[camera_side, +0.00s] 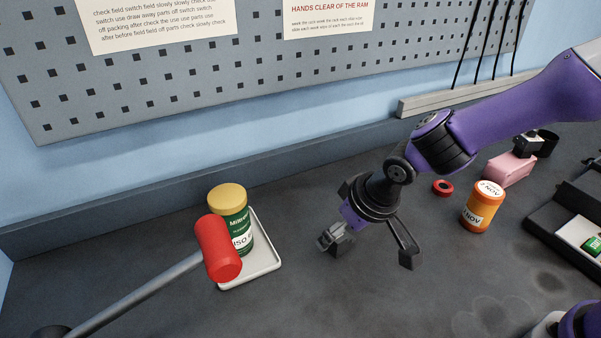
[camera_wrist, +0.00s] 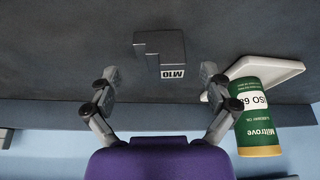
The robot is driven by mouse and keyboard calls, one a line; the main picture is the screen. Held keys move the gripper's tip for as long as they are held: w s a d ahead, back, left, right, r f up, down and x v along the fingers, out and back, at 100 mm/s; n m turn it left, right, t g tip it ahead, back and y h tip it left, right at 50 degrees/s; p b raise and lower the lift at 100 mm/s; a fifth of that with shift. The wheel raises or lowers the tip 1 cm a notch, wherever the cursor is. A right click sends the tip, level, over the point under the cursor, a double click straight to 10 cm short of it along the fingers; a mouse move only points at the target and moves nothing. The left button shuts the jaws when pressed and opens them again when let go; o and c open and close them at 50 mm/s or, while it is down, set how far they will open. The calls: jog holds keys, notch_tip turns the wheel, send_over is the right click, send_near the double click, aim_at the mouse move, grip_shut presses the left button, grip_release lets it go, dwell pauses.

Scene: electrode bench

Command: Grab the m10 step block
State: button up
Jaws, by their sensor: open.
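The M10 step block (camera_wrist: 162,56) is a dark grey stepped block with a white M10 label. In the wrist view it lies on the bench just beyond my fingertips, roughly centred between them. My gripper (camera_wrist: 159,84) is open and empty, with its two fingers spread to either side of the block's line. In the side view my gripper (camera_side: 373,248) points down over the middle of the bench with its fingers apart. I cannot make out the block for certain in the side view beside the dark fingers.
A green can with a yellow lid (camera_side: 232,208) stands on a white tray (camera_side: 262,268), behind a red-headed mallet (camera_side: 220,248). An orange jar (camera_side: 483,207), a red ring (camera_side: 443,187) and a pink block (camera_side: 508,170) are to the right. The bench front centre is clear.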

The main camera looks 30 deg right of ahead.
jog(key=shift+x, duration=0.85)
grip_shut()
jog(key=shift+s, duration=0.1)
